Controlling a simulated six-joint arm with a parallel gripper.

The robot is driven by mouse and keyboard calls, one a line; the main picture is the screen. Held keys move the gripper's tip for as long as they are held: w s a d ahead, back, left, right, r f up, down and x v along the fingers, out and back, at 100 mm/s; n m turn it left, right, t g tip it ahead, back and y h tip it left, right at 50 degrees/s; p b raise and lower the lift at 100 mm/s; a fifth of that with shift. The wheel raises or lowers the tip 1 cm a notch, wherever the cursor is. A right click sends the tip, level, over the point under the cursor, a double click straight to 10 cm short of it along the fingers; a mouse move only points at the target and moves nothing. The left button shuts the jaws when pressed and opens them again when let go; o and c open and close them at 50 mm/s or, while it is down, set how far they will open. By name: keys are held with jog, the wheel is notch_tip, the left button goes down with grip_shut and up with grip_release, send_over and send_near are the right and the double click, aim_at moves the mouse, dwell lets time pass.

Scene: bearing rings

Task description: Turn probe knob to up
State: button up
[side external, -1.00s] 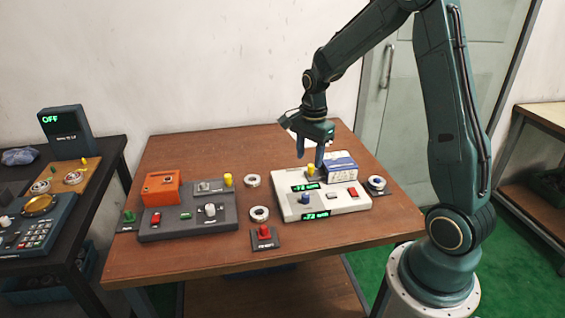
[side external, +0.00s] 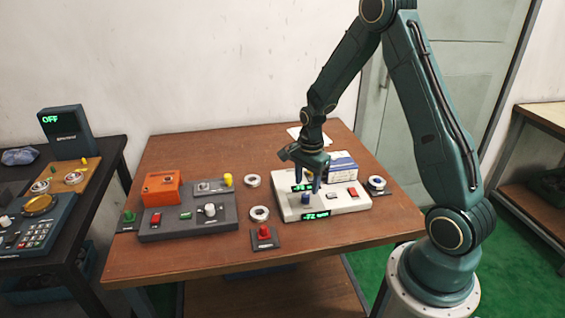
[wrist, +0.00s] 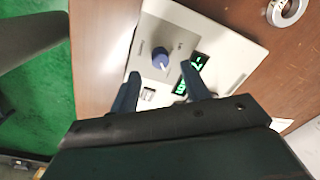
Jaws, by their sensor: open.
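A blue knob (side external: 306,199) stands on a white instrument box (side external: 346,207) with green displays. No label is readable, so I cannot tell by text whether it is the probe knob. My gripper (side external: 307,188) points down just above the blue knob, fingers apart and empty. In the wrist view the blue knob (wrist: 160,56) has a pale pointer mark and lies ahead of and between the two fingers of my gripper (wrist: 160,80). I cannot tell whether a finger touches it.
A dark panel (side external: 180,233) with a grey knob and a yellow knob is to the left. Metal rings (side external: 259,213) and a red button (side external: 264,233) lie between them. The table's front is mostly clear.

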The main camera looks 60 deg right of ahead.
aim_at(306, 195)
jog(key=shift+w+f, duration=0.1)
jog(key=shift+f, duration=2.25)
jog(key=c, duration=1)
